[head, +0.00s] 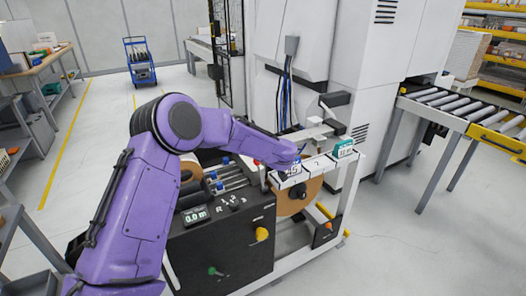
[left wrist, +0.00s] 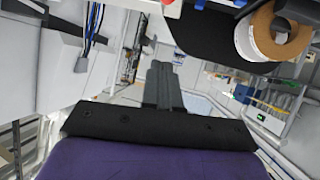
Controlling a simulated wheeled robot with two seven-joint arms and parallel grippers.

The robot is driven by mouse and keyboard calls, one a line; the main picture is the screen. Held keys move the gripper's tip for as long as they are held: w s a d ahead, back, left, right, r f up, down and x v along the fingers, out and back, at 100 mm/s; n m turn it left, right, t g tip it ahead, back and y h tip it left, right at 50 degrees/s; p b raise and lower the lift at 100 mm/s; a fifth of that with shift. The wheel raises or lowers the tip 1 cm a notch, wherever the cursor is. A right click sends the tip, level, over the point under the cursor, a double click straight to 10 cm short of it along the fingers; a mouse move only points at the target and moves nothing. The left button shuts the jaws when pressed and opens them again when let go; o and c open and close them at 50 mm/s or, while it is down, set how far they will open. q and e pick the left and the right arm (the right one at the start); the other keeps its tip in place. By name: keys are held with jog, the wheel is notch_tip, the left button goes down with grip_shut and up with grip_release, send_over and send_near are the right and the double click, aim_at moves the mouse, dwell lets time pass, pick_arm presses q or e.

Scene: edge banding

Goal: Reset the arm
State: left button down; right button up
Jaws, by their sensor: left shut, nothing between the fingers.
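My purple left arm comes in from the left in the head view and reaches across the edge banding machine (head: 222,246). Its wrist end is over the far right part of the machine, near the white label plates and a brown roll (head: 292,200). The fingers are not clear there. In the left wrist view my left gripper (left wrist: 163,78) has its dark fingers together with nothing between them. A brown and white roll (left wrist: 272,32) shows at its upper right, apart from the fingers. My right gripper is in neither view.
A tall white cabinet (head: 385,60) stands behind the machine. A roller conveyor (head: 465,105) is at the right. A blue cart (head: 139,62) stands at the back, and a workbench (head: 38,62) is at the left. The floor between them is clear.

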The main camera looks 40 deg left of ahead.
pick_arm(q)
jog(key=shift+s+r, duration=0.25)
jog(key=shift+w+f, duration=0.1)
jog(key=s+d+f+h+b, duration=0.1)
jog(key=s+d+f, duration=0.3)
jog(key=s+f, duration=0.3)
jog(key=s+d+f+m+t+h+b, duration=0.15)
jog(key=s+d+f, duration=0.35)
jog(key=f, duration=0.5)
jog(key=s+d+f+n+g+h, duration=0.1)
jog(key=s+d+f+h, duration=0.1)
jog(key=s+d+f, duration=0.35)
jog(key=s+d+f+m+g+b, duration=0.1)
jog(key=s+f, duration=0.4)
jog(key=s, duration=0.3)
jog(key=s+d+f+m+g+h+b, duration=0.1)
jog(key=s+f+m+g, duration=0.1)
jog(key=s+f, duration=0.3)
jog(key=s+f+m+g+h+b, duration=0.1)
jog(key=s+f, duration=0.4)
jog(key=s, duration=0.8)
jog(key=shift+s+d+f+m+g+b, duration=0.25)
jog(key=shift+d+m+g+b, duration=0.05)
jog(key=shift+d+m+g, duration=0.1)
